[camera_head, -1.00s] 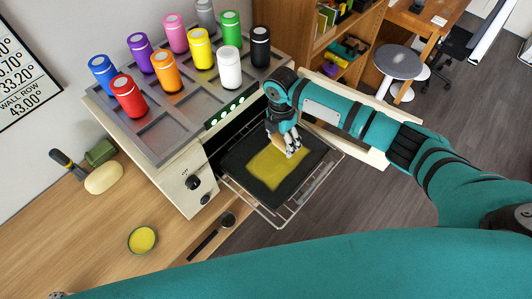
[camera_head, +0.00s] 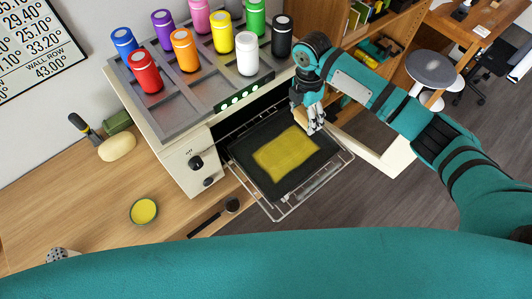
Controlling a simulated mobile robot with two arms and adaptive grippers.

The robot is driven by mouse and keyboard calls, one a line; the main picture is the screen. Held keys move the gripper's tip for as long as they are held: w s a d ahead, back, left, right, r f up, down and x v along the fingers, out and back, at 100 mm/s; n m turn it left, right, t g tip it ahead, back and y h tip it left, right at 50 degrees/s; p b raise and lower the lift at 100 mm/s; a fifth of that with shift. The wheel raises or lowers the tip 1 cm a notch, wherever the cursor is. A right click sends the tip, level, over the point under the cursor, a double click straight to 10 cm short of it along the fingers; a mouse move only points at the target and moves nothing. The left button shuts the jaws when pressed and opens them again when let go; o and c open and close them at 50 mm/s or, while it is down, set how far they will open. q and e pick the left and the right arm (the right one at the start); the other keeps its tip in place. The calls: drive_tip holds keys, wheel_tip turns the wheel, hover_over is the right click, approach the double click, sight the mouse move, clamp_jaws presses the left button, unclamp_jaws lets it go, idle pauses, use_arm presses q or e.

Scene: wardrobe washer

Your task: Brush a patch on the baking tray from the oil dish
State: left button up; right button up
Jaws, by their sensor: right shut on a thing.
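The dark baking tray (camera_head: 265,178) sits on a wire rack pulled out of the oven. A yellow patch (camera_head: 286,152) covers much of its middle. The oil dish (camera_head: 144,211), a small round bowl with yellow contents, stands on the wooden counter at lower left. My right gripper (camera_head: 314,124) is at the tray's upper right corner, clear of the patch in the picture. It is shut on a tan, wood-coloured piece (camera_head: 301,119), probably the brush handle; the fingers mostly hide it, and no bristles can be made out. My left gripper is not in view.
Several coloured canisters (camera_head: 247,55) stand on the oven (camera_head: 185,165). A black-handled tool (camera_head: 207,222) lies on the counter between dish and rack. A pale oval object (camera_head: 117,147) lies at left. A grey perforated object (camera_head: 57,255) shows at lower left. Counter around the dish is clear.

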drive_tip(key=shift+w+d+r, duration=0.1)
drive_tip(key=shift+w+r, duration=0.05)
drive_tip(key=shift+r, duration=0.35)
drive_tip(key=shift+w+d+r, duration=0.1)
drive_tip(key=shift+r, duration=0.35)
drive_tip(key=shift+s+a+r, duration=0.15)
drive_tip(key=shift+s+r, duration=0.05)
drive_tip(key=shift+r, duration=0.05)
drive_tip(key=o, duration=0.5)
drive_tip(key=shift+w, duration=0.1)
drive_tip(key=c, duration=0.6)
